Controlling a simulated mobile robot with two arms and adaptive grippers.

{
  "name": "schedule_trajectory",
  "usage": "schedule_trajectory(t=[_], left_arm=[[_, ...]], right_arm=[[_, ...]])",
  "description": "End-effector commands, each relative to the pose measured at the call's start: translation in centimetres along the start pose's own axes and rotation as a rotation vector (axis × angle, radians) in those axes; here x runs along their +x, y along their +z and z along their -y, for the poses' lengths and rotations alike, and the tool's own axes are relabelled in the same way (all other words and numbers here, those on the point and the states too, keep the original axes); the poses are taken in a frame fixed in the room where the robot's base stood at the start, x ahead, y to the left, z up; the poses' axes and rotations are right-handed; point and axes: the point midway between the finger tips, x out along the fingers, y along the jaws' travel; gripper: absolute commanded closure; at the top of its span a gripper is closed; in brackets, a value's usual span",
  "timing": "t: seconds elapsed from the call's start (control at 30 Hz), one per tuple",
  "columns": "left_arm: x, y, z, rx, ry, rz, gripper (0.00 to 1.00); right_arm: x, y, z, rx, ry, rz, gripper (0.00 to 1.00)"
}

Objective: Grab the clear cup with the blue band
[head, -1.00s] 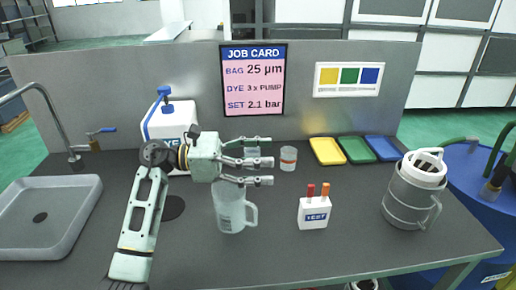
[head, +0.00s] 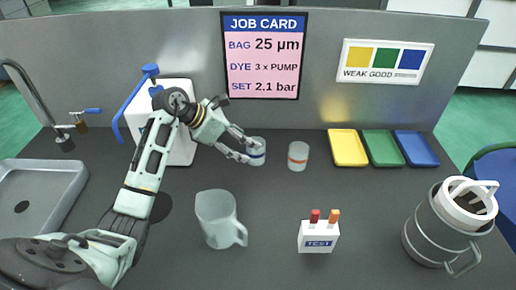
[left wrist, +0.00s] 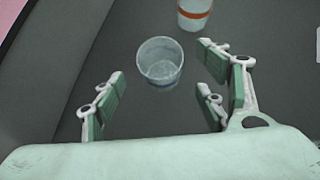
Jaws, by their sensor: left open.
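The clear cup with the blue band (head: 257,152) stands upright on the dark bench, left of a clear cup with an orange-red band (head: 298,156). My left gripper (head: 243,150) reaches in from the left, with its fingers at the near left side of the blue-banded cup. In the left wrist view the cup (left wrist: 160,62) shows from above, ahead of and roughly between the open fingers of my left gripper (left wrist: 162,88). I cannot tell whether a finger touches it. The orange-banded cup (left wrist: 194,12) is just beyond, cut by the frame edge. My right gripper is not in view.
A frosted mug (head: 217,215) and a TEST box (head: 318,237) stand nearer. A white container (head: 180,152) is behind my left arm. Yellow, green and blue trays (head: 348,148) lie at back right. A large jug (head: 437,232) stands right; a sink (head: 72,190) is left.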

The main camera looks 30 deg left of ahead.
Motion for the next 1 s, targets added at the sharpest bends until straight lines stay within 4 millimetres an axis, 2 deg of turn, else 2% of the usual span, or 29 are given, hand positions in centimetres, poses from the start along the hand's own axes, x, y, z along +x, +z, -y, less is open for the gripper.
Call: schedule_trajectory(t=[0.2, 0.43, 0.73, 1.0], left_arm=[[2.3, 0.3, 0.1, -0.002, -0.005, 0.004, 0.33], [5.5, 0.2, 0.1, -0.001, -0.004, 0.005, 0.33], [6.3, 0.0, 0.0, 0.002, 0.000, 0.003, 0.33], [6.3, 0.0, 0.0, 0.002, -0.001, 0.003, 0.55]], right_arm=[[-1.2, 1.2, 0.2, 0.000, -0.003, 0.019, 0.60], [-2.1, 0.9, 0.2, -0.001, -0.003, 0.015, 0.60], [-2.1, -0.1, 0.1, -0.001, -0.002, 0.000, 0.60], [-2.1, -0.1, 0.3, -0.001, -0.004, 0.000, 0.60]])
